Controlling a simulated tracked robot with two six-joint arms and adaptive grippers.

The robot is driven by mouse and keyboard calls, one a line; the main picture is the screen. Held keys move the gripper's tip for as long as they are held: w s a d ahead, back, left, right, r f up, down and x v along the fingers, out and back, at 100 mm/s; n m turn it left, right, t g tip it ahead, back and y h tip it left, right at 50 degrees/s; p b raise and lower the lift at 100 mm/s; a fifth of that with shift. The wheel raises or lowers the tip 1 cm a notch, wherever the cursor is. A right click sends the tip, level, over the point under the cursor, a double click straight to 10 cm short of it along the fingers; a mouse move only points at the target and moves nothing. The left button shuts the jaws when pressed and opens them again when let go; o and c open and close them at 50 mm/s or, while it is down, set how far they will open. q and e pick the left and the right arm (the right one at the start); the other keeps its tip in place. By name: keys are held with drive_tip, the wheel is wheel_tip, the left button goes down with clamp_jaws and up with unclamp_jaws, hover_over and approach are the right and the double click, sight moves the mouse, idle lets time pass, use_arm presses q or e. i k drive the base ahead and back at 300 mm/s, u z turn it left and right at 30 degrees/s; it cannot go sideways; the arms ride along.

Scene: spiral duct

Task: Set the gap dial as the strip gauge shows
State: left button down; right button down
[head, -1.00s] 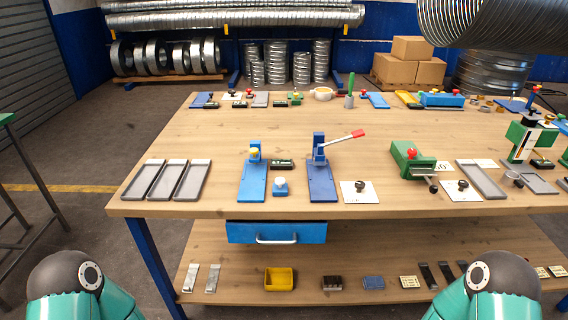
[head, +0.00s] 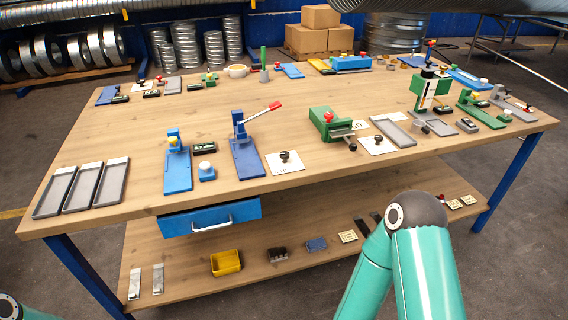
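A white plate with a black knob (head: 286,162) lies near the bench's front edge, right of the blue lever press. A second white plate with a black knob (head: 377,145) lies beside the green clamp-like device. I cannot tell which is the gap dial, and their markings are too small to read. A green upright device with a white face and a dark strip (head: 430,92) stands at the right; it may be the strip gauge, but its reading is not legible. Neither of my grippers is in view; only upper parts of my arms show.
The wooden bench (head: 180,115) carries a blue lever press (head: 245,150), a green device with a red knob (head: 330,122) and grey trays (head: 82,188). A blue drawer (head: 210,218) hangs below. A yellow bin (head: 226,262) sits on the lower shelf. The bench's middle is fairly clear.

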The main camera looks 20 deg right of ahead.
sight(284, 155)
drive_tip(key=u, duration=1.45)
drive_tip(key=k, duration=0.4)
drive_tip(key=z, duration=1.45)
drive_tip(key=i, duration=0.95)
drive_tip(key=z, duration=0.05)
